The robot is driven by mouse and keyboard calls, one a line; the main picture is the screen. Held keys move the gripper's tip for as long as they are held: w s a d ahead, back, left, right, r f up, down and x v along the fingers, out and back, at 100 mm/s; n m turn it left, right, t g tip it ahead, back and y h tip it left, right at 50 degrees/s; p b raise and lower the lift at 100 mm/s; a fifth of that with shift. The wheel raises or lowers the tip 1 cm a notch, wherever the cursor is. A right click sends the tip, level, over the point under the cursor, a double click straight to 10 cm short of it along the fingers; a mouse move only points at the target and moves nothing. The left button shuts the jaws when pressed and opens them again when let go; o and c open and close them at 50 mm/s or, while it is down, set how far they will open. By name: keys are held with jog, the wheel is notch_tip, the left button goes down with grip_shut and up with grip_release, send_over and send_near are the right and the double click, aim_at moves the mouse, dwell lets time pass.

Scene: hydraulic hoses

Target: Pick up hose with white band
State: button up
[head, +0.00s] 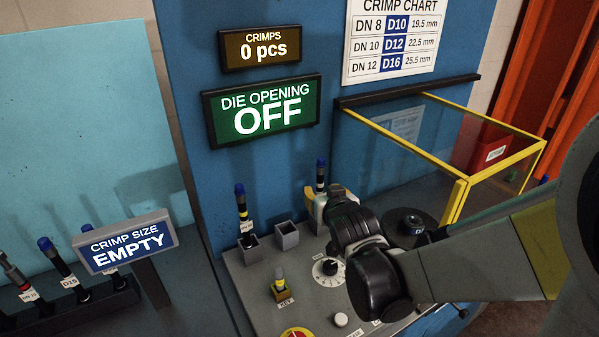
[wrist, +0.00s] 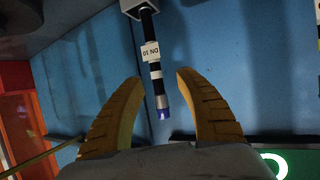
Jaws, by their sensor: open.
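The hose with the white band (wrist: 155,75) is black with a blue end cap and a "DN 10" label. In the wrist view it sits between the two yellow fingers of my gripper (wrist: 159,80), with visible gaps on both sides. Its far end goes into a grey socket (wrist: 133,6). In the head view a blue-capped hose (head: 320,173) stands upright at my gripper (head: 319,205); its lower part is hidden. My gripper is open and holds nothing.
Another blue-capped hose (head: 241,207) stands in a socket to the left, beside an empty socket (head: 287,235). A key (head: 280,285) and a dial (head: 329,268) are on the panel. A yellow-framed clear guard (head: 460,190) is at right. A hose rack (head: 85,307) is at left.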

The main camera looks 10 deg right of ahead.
aim_at(320, 186)
jog(key=x, duration=0.2)
jog(key=b+x, duration=0.1)
jog(key=x, duration=0.1)
jog(key=b+x, duration=0.1)
jog(key=x, duration=0.1)
jog(key=shift+w+d+f, duration=0.15)
jog(key=shift+d+f, duration=0.05)
jog(key=shift+d, duration=0.2)
jog(key=shift+r, duration=0.1)
grip_shut()
